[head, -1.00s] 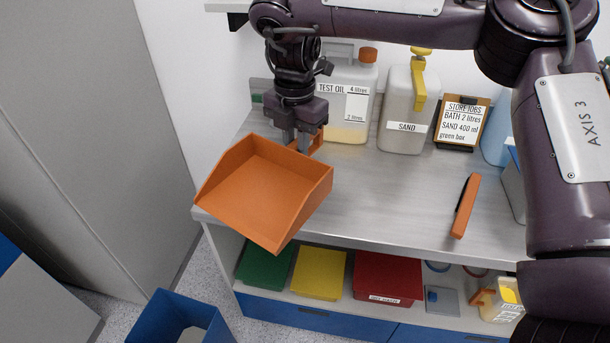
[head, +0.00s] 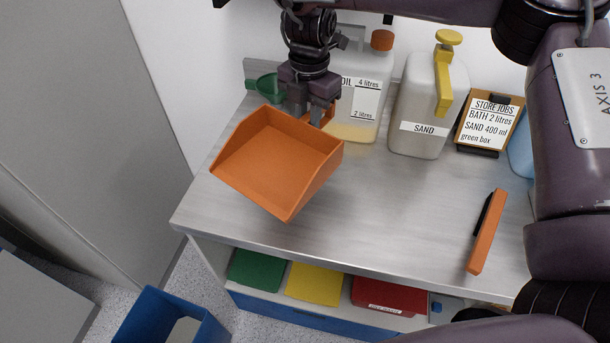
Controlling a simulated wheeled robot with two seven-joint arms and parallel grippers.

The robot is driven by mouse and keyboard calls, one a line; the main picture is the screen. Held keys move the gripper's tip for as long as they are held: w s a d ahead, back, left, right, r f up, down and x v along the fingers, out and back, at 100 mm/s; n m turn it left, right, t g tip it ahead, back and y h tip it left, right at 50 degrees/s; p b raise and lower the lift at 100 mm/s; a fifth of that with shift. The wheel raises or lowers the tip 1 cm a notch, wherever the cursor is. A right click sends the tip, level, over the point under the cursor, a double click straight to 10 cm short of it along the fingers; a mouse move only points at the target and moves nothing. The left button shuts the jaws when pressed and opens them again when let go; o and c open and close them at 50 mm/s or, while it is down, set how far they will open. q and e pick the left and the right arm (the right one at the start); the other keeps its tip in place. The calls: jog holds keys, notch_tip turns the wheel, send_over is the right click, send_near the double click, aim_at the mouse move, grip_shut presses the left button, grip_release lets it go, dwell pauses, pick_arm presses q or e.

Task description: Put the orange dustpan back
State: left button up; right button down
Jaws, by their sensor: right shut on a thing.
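The orange dustpan (head: 275,160) is over the left part of the grey worktop (head: 390,215), its open side toward the front. My right gripper (head: 318,117) is shut on the dustpan's handle at the back. The pan looks slightly tilted, and I cannot tell whether it touches the worktop. Most of the handle is hidden by the gripper. My left gripper is not in view.
An orange-handled brush (head: 487,232) lies on the right. Behind are a green funnel (head: 268,86), the test oil canister (head: 366,100), the sand container (head: 420,115) and a clipboard (head: 488,124). A blue bin (head: 150,318) stands on the floor. The middle worktop is clear.

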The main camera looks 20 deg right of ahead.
notch_tip(320, 180, down, 16)
jog(key=shift+d+f+p, duration=0.1)
jog(key=shift+f+p, duration=0.15)
jog(key=shift+p, duration=0.3)
jog(key=c, duration=1.8)
grip_release()
jog(key=shift+f, duration=0.15)
jog(key=o, duration=0.5)
